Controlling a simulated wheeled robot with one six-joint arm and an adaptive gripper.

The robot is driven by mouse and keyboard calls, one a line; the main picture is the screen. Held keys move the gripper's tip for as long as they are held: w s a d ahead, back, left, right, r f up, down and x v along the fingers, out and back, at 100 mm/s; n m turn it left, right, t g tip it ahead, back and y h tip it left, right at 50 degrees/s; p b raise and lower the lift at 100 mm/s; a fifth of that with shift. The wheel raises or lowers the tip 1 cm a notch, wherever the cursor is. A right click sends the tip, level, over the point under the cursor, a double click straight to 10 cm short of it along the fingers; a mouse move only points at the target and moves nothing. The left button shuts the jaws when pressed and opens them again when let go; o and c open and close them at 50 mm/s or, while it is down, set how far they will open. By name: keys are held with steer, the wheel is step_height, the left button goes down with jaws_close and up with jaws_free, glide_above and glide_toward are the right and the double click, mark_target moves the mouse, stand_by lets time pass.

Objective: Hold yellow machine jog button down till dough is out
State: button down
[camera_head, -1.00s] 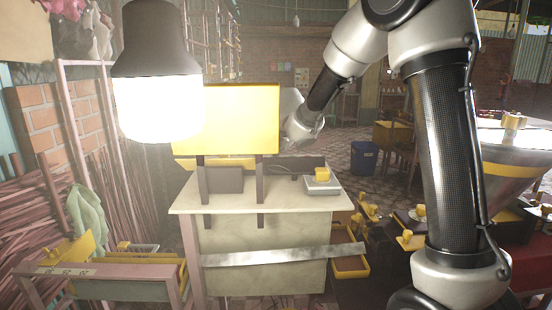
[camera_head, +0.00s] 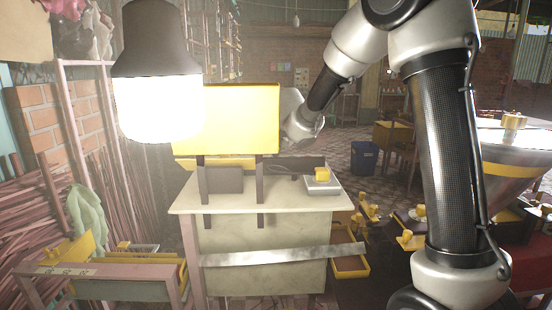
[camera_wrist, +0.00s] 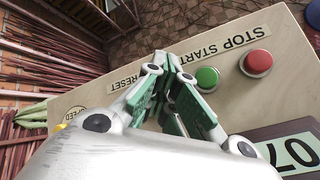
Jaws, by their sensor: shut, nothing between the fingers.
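In the wrist view my gripper (camera_wrist: 167,72), with green finger pads, is shut and empty over a cream control panel (camera_wrist: 225,45). A green button (camera_wrist: 207,78) by the START label is just right of the fingers. A red button (camera_wrist: 257,62) by the STOP label is farther right. A RESET label (camera_wrist: 127,83) is left of the fingers; any button beneath them is hidden. A yellow part (camera_wrist: 61,127) shows at the left near the SPEED label, mostly covered by my gripper. In the head view a yellow board (camera_head: 240,120) hides my gripper. No dough is visible.
A display reading 07 (camera_wrist: 294,152) is at the panel's lower right. In the head view a pale table (camera_head: 270,195) carries a grey box with a yellow knob (camera_head: 322,174). A bright lamp (camera_head: 157,105) hangs at left. A blue bin (camera_head: 364,157) stands behind.

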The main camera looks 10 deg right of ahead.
stand_by(0.4)
steer(key=shift+r, duration=0.95)
steer(key=shift+r, duration=2.5)
